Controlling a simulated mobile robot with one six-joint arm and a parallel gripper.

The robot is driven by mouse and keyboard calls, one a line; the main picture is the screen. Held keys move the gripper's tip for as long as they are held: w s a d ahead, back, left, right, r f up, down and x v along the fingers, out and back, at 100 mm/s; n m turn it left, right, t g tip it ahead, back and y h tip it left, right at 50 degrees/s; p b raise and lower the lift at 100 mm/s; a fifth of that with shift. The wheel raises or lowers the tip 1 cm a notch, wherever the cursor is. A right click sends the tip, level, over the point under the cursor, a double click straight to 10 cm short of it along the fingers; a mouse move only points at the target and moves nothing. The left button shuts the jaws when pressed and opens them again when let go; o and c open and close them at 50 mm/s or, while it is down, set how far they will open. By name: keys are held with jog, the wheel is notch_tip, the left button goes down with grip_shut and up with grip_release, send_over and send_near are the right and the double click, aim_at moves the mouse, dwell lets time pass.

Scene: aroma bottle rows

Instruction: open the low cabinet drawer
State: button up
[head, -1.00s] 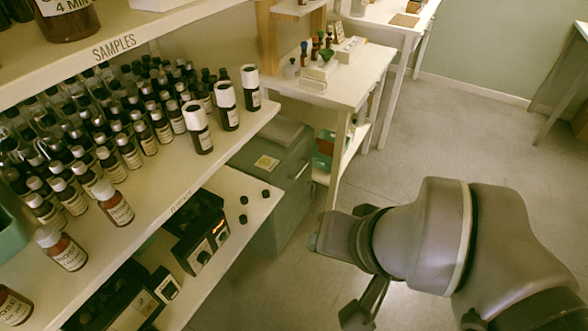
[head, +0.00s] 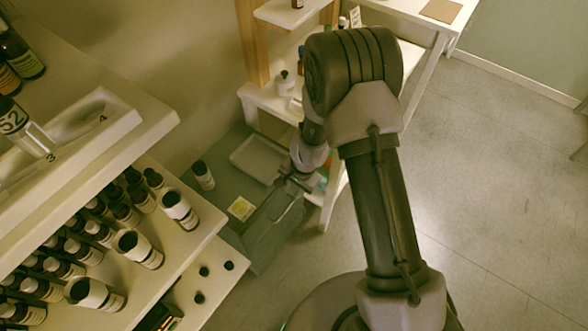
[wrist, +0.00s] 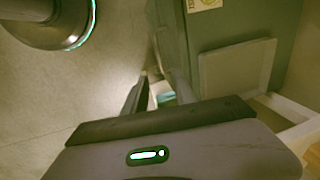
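The low grey-green cabinet (head: 222,222) stands on the floor beside the shelves, and its top also shows in the wrist view (wrist: 235,25). Its drawer front (head: 272,228) faces the open floor and looks shut. My gripper (head: 293,183) reaches down to the upper edge of the drawer front, near its far end. In the wrist view, the fingers of my gripper (wrist: 157,77) are apart with a gap between the tips, close beside the front. Whether the handle lies between them, I cannot tell. My arm hides part of the cabinet's far side.
A shallow tray (head: 258,158), a dark bottle (head: 203,176) and a yellow label (head: 241,208) are on the cabinet top. Shelves of bottles (head: 90,255) stand close on the left. A white table (head: 262,103) stands behind. The floor on the right is clear.

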aim_at(285, 211)
jog(key=a+f+b, duration=0.1)
jog(key=f+b, duration=0.1)
jog(key=f, duration=0.3)
jog(key=a+f+b, duration=0.1)
jog(key=f+b, duration=0.2)
jog(key=f, duration=0.3)
jog(key=w+f+b, duration=0.1)
jog(key=f+b, duration=0.1)
jog(key=f, duration=0.4)
jog(key=shift+a+b, duration=0.4)
jog(key=shift+c, duration=0.2)
grip_shut()
